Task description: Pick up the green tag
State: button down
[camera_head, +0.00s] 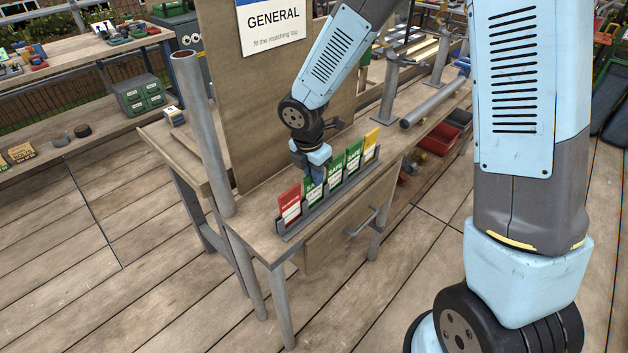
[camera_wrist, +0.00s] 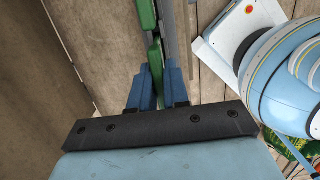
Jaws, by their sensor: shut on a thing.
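A rack (camera_head: 325,203) on the bench holds a row of upright tags: a red tag (camera_head: 289,206) at the near left end, several green tags and a yellow tag (camera_head: 371,143) at the far right end. My gripper (camera_head: 318,174) is down at the green tag (camera_head: 313,192) beside the red one. In the wrist view, my blue fingers (camera_wrist: 160,88) are shut on the green tag (camera_wrist: 155,57), which still stands in the row. Another green tag (camera_wrist: 145,12) lies just beyond it. The fingertips are partly hidden in the head view.
An upright board with a GENERAL sign (camera_head: 273,25) stands behind the rack. A grey post (camera_head: 203,130) rises at the bench's left. A grey pipe (camera_head: 435,104) and red bins (camera_head: 440,138) lie to the right. The plank floor in front is clear.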

notch_tip(320, 180, up, 18)
dwell(0.5)
jog(key=shift+f, duration=0.15)
dwell(1.2)
